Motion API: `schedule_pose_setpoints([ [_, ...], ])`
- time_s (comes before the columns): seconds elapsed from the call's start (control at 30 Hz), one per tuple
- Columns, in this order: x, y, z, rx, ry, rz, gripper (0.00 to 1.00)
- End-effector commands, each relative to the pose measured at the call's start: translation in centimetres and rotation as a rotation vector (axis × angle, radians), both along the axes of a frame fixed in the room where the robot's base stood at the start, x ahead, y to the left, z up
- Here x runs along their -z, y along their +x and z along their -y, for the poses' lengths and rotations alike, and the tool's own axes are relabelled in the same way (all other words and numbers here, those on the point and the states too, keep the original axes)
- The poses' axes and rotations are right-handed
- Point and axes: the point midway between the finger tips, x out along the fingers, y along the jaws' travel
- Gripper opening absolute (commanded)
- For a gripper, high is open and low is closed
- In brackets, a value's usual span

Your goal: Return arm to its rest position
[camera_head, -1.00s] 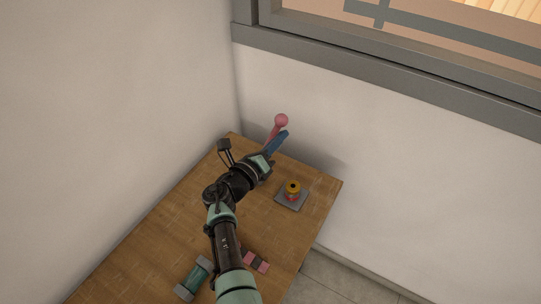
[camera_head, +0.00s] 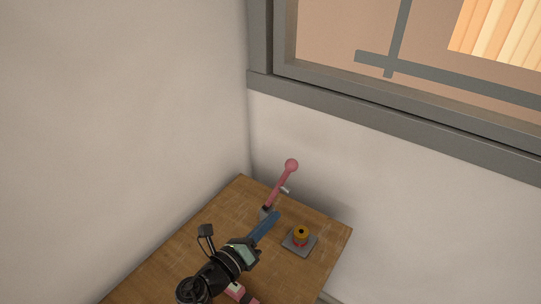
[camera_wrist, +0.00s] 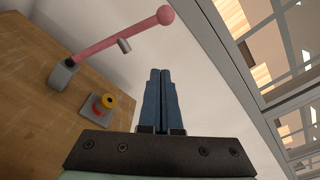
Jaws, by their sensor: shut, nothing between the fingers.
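My gripper (camera_head: 274,217) is shut and empty, its blue fingers side by side above the wooden table (camera_head: 322,268). In the wrist view my gripper (camera_wrist: 161,72) points toward the white wall, with nothing between or at the fingertips. A pink lever (camera_head: 281,183) with a round knob stands on a grey base at the back of the table, just beyond the fingertips in the head view. In the wrist view the pink lever (camera_wrist: 115,36) lies to the left, apart from the fingers.
A grey plate with a yellow and red round button (camera_head: 301,233) sits right of my gripper. A pink object (camera_head: 238,291) lies partly hidden beside my arm. White walls meet behind the table, and a grey-framed window (camera_head: 400,105) is at upper right.

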Motion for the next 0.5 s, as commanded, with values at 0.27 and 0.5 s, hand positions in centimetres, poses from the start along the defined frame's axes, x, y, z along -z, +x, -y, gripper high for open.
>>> schedule_pose_setpoints([
  [0.27, -6.1, 2.9, 0.6, 0.013, 0.638, 0.387, 0.0],
  [0.5, -19.4, 4.0, 0.8, -0.094, 1.669, 0.967, 0.0],
])
